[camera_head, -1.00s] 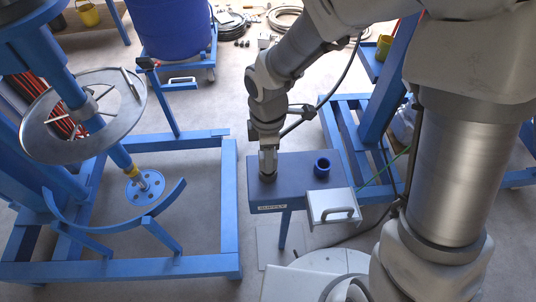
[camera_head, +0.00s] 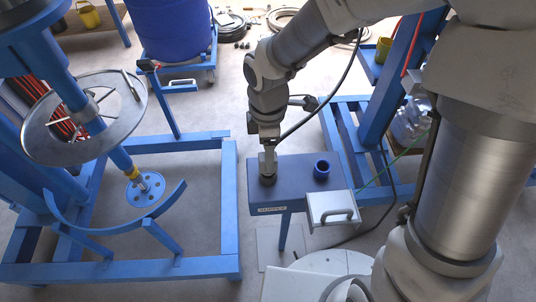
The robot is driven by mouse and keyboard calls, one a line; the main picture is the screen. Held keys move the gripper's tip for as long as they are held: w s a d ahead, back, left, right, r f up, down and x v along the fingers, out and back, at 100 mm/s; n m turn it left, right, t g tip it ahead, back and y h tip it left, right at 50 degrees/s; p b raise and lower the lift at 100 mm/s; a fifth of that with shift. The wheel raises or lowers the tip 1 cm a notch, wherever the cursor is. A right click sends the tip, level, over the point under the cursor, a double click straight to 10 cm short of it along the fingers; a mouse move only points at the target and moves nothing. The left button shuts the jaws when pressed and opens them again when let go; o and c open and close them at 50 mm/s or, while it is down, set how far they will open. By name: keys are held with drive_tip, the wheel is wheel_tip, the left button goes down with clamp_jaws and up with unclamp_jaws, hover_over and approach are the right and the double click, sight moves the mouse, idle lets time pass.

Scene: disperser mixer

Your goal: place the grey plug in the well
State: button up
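My gripper (camera_head: 267,165) points straight down over the left part of the blue box top. A dark grey-brown round piece (camera_head: 267,181), which looks like the grey plug, is at its fingertips, low at the box surface. I cannot tell whether the fingers grip it or only stand around it. A blue ring-shaped cup (camera_head: 321,169) with a dark opening, which may be the well, stands upright to the right on the same box (camera_head: 297,192). The box has a small label on its front face.
A light grey drawer-like cover with a handle (camera_head: 331,209) sits at the box's front right. The blue mixer frame (camera_head: 232,210) stands left, with a steel ring (camera_head: 45,143) above it. A blue drum (camera_head: 176,30) stands behind. Blue frame legs stand to the right.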

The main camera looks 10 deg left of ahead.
wheel_tip(320, 180, up, 9)
drive_tip(key=p, duration=0.1)
drive_tip(key=s+d+r+m+t, duration=0.2)
drive_tip(key=s+d+r+m, duration=0.2)
drive_tip(key=d+m, duration=0.6)
drive_tip(key=s+d+r+m+t, duration=0.3)
drive_tip(key=s+d+r+m, duration=0.1)
drive_tip(key=d+r+m, duration=0.4)
drive_tip(key=d+m, duration=0.2)
drive_tip(key=shift+m+t, duration=0.3)
drive_tip(key=shift+m, duration=0.1)
drive_tip(key=shift+s, duration=0.1)
drive_tip(key=shift+c, duration=0.2)
